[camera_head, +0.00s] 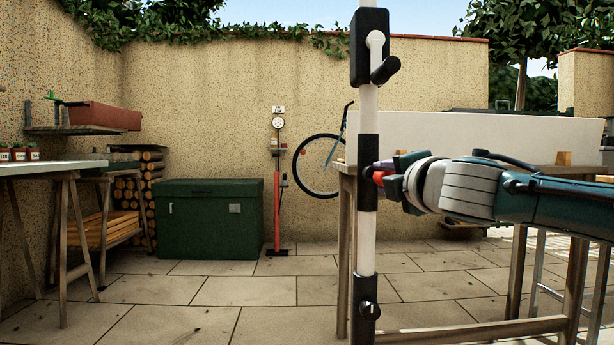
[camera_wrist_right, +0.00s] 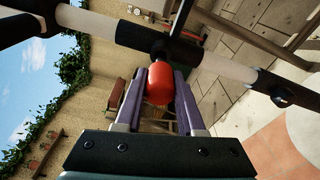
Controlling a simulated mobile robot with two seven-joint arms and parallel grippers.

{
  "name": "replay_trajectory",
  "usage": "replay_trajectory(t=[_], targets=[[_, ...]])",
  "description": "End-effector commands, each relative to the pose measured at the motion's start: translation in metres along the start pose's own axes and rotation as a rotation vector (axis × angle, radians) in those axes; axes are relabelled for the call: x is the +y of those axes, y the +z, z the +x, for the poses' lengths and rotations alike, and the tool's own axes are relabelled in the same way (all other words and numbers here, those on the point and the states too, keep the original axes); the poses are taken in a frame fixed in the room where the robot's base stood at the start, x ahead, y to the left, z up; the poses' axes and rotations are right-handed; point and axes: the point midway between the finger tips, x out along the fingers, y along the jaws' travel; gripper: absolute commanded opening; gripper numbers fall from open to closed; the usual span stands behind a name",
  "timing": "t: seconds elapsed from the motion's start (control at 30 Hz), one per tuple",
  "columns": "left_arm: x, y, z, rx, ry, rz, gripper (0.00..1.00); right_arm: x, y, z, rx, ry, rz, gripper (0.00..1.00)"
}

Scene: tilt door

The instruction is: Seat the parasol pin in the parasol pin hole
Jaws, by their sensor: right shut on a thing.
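The parasol pole (camera_head: 366,237) stands upright in the head view, white with black collars. The parasol pin (camera_head: 378,177) shows as a red rounded knob at the right side of the middle black collar (camera_head: 367,160). My right gripper (camera_head: 379,170) comes in from the right and is shut on the knob. In the right wrist view the red knob (camera_wrist_right: 160,84) sits between the purple fingers, with a short dark piece between it and the black collar (camera_wrist_right: 172,46). The pin hole is hidden, and I cannot tell how far the pin reaches in. My left gripper is not in view.
A wooden table (camera_head: 345,200) with a pale board (camera_head: 480,138) on it stands behind the pole and my right arm. A black crank housing (camera_head: 369,50) is high on the pole. A green chest (camera_head: 208,218) stands by the wall. Paving at left centre is clear.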

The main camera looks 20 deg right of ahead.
Motion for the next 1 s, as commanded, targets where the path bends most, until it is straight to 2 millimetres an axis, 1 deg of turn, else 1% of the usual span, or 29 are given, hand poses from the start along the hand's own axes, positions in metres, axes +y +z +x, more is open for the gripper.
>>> replay_trajectory(t=[1.0], targets=[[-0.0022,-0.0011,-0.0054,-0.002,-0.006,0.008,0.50,0.0014,-0.0002,0.0000,0.001,0.001,0.001,0.00]])
